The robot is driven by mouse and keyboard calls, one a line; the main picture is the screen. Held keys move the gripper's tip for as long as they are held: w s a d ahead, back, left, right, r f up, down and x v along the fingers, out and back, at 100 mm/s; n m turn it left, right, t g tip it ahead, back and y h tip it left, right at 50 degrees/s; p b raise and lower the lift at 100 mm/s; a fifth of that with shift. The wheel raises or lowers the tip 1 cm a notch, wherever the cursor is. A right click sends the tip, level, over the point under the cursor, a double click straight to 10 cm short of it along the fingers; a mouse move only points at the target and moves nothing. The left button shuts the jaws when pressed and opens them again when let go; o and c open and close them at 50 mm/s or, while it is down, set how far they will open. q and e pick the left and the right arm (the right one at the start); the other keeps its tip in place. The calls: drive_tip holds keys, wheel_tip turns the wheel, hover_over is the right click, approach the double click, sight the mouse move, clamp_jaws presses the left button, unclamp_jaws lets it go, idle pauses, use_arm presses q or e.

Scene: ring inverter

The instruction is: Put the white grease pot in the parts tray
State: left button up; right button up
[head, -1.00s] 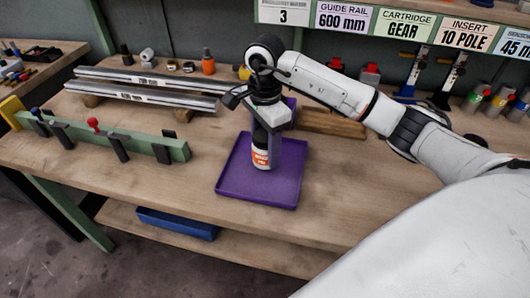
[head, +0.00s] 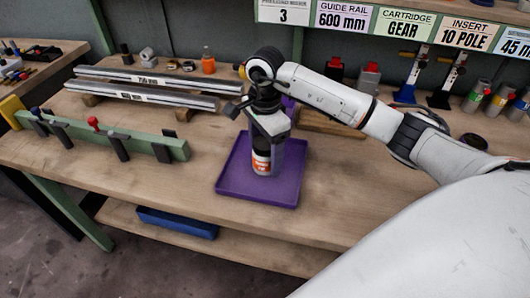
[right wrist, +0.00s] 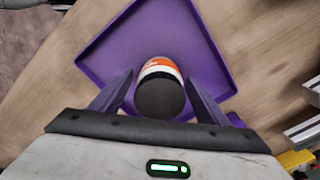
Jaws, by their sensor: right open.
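The grease pot (head: 262,162) has a white and orange label and dark parts. It appears to stand upright on the purple parts tray (head: 230,186), inside its rim. In the right wrist view, the pot (right wrist: 159,68) shows its dark round end towards me, with the tray (right wrist: 97,52) beneath it. My right gripper (head: 264,140) is above the tray and hides the pot's upper part. In the right wrist view, its fingers (right wrist: 160,80) are open on either side of the pot, with a gap visible. My left gripper is not in view.
Two metal rails (head: 150,88) lie behind on the left. A green rack (head: 140,148) with clamps stands left of the tray. An orange bottle (head: 208,62) stands at the back. Bare bench lies in front and to the right of the tray.

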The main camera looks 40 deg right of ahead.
drive_tip(key=shift+r, duration=0.55)
wheel_tip(320, 180, up, 11)
drive_tip(key=shift+r+b, duration=0.1)
drive_tip(key=shift+b, duration=0.35)
